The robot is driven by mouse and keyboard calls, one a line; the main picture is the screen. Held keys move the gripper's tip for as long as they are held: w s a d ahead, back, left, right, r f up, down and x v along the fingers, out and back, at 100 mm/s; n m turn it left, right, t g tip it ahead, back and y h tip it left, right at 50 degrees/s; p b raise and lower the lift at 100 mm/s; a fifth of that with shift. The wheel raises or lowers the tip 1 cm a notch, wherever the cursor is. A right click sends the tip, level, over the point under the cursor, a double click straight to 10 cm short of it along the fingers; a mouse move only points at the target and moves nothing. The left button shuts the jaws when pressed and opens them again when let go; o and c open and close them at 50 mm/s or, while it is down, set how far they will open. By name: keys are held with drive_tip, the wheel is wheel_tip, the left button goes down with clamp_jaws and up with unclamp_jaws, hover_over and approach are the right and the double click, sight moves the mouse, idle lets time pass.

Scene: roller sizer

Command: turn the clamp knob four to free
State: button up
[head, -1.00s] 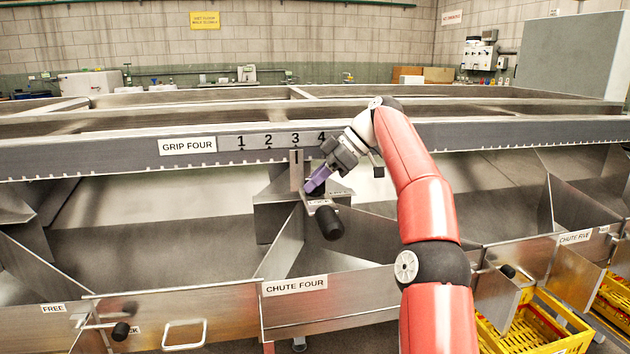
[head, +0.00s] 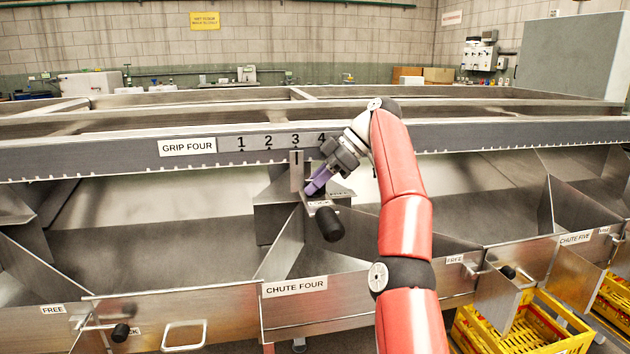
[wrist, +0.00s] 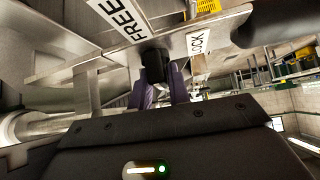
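The clamp knob four (wrist: 155,66) is a small dark block between the purple fingers in the wrist view, with the FREE label (wrist: 118,17) on its left and the LOCK label (wrist: 196,42) on its right. My gripper (head: 314,188) reaches down and left to the small labelled plate (head: 318,203) below the number scale. In the wrist view my gripper (wrist: 161,84) has a finger on each side of the knob and looks closed on it. In the head view the fingers hide the knob.
A black handle (head: 329,224) sticks out just below my gripper and shows large in the wrist view (wrist: 280,20). The GRIP FOUR scale (head: 270,142) runs above, its pointer (head: 296,170) under 3. The CHUTE FOUR panel (head: 330,305) lies in front, yellow crates (head: 520,330) at lower right.

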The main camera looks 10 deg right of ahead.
drive_tip(key=o, duration=0.3)
drive_tip(key=shift+o, duration=0.2)
drive_tip(key=shift+w+r+m+t, duration=0.1)
drive_tip(key=shift+r+m+t, duration=0.2)
drive_tip(key=shift+m+t, duration=0.3)
